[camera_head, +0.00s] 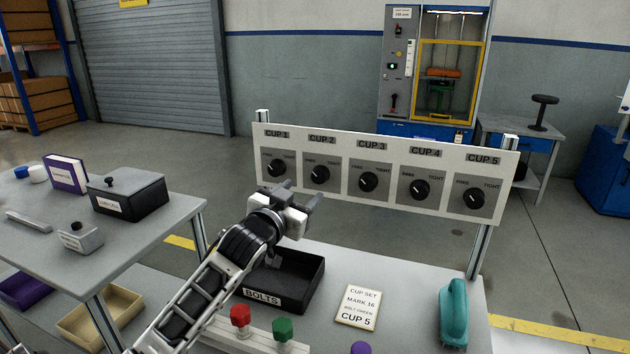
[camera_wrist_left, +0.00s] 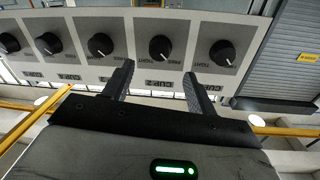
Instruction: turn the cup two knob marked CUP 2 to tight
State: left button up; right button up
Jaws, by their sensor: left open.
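The white panel (camera_head: 385,146) carries a row of black knobs, each on a grey plate with a left label and TIGHT at the right. The CUP 2 knob (camera_head: 320,173) is second from left; its white mark seems to point up-left, away from TIGHT. My left gripper (camera_head: 302,195) is open and empty, in front of and below this knob. In the left wrist view the panel is upside down, and the CUP 2 knob (camera_wrist_left: 160,48) lies just beyond the gap between the open fingers (camera_wrist_left: 158,74). No contact shows. My right gripper is out of view.
The CUP 1 knob (camera_head: 277,168) and CUP 3 knob (camera_head: 368,181) flank it closely. Below are a black BOLTS tray (camera_head: 315,285), a CUP SET card (camera_head: 358,307), a teal object (camera_head: 453,312), and red (camera_head: 240,315) and green (camera_head: 283,329) knobs. A side table (camera_head: 50,215) stands left.

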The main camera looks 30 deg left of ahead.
aim_at(318, 177)
pick_arm(q)
jog(key=w, duration=0.5)
jog(key=w+a, duration=0.1)
jog(key=w, duration=0.1)
jog(key=shift+w, duration=0.25)
jog(key=c, duration=1)
